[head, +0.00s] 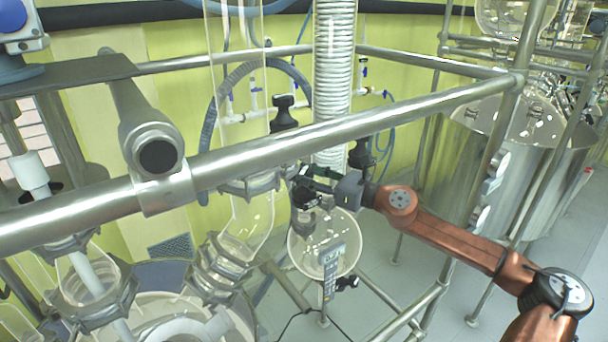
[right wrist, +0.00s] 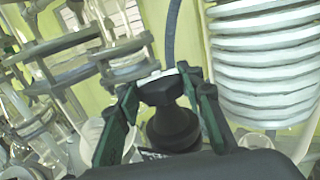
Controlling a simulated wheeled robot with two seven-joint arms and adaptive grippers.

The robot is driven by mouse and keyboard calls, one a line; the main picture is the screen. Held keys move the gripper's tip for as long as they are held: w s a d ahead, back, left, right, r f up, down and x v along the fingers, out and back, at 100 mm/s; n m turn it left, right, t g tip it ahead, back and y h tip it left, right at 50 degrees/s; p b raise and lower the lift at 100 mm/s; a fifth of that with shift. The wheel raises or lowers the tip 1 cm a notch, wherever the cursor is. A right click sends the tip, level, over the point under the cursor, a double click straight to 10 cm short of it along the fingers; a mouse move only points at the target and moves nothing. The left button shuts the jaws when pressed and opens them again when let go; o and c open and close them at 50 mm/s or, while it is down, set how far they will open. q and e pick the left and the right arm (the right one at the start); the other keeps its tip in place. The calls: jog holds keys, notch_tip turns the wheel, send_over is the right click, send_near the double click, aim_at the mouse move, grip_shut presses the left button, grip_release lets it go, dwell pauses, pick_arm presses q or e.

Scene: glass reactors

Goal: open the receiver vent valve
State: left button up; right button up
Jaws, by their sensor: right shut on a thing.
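The glass receiver (head: 312,252) is the round vessel below the middle of the head view, behind the long steel rail. My right gripper (head: 305,182) reaches in from the right, just above the receiver's top. In the right wrist view my right gripper (right wrist: 158,82) has its green-lined fingers on either side of a black valve knob (right wrist: 168,125) and is shut on it. The knob has a wide cap and a narrower neck. In the head view the gripper and dark fittings partly hide this knob. My left gripper is in neither view.
A thick steel rail (head: 330,128) crosses in front of the glassware. Other black knobs (head: 283,112) stand nearby. A glass column with a white coil (head: 334,60) rises behind the gripper.

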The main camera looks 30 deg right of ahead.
jog(key=o, duration=1)
jog(key=shift+c, duration=0.2)
